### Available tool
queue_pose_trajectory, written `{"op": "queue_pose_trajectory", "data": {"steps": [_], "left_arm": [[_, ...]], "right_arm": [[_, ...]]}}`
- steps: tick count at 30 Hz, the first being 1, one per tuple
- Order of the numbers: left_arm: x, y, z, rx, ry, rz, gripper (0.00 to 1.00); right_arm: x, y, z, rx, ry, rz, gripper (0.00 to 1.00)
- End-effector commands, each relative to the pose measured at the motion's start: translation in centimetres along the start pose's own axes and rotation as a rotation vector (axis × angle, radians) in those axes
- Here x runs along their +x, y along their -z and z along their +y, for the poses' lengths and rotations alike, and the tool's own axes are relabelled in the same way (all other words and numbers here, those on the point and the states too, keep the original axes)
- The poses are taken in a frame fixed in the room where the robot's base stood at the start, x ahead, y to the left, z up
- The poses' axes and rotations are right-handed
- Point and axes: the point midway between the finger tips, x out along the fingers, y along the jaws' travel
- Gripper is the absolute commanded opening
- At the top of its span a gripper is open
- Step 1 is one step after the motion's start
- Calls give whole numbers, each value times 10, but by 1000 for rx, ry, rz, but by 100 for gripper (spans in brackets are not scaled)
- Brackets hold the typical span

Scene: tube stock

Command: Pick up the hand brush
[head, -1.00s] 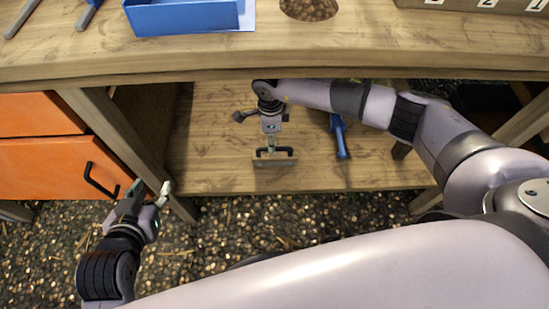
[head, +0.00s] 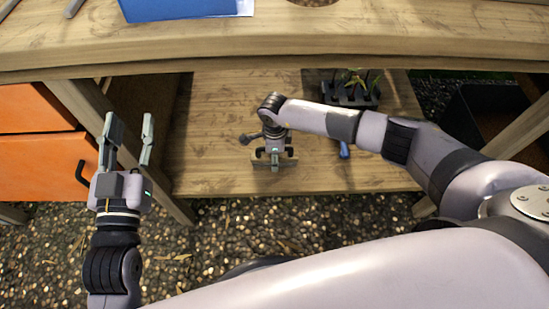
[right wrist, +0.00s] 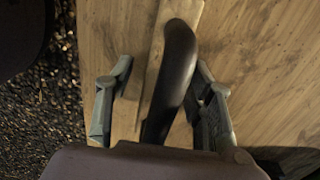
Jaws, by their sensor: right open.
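A wooden block with a black arched handle, apparently the hand brush (head: 289,164), lies near the front edge of the lower wooden shelf (head: 225,150). In the right wrist view its black handle (right wrist: 175,75) runs between the two fingers of my right gripper (right wrist: 163,78). That gripper is open, with a finger on each side of the handle and gaps visible. In the head view my right gripper (head: 274,163) is above the brush and hides part of it. My left gripper (head: 128,135) is open and empty, left of the shelf and in front of the orange drawers.
A blue-handled tool (head: 344,151) lies right of the brush, partly behind my right arm. A black rack with plants (head: 350,92) stands farther back. The tabletop (head: 400,40) overhangs the shelf, and a table leg (head: 110,135) stands at left. Orange drawers (head: 38,160) are beside it.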

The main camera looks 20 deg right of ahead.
Motion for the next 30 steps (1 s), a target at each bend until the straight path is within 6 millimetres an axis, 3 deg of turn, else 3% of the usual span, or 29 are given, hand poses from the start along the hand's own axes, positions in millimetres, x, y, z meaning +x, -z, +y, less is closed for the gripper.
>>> {"op": "queue_pose_trajectory", "data": {"steps": [11,30], "left_arm": [[0,9,1,-1,-2,46,40],[0,8,1,-1,-2,44,40]], "right_arm": [[5,0,0,0,0,0,47],[4,0,0,0,0,0,4]]}}
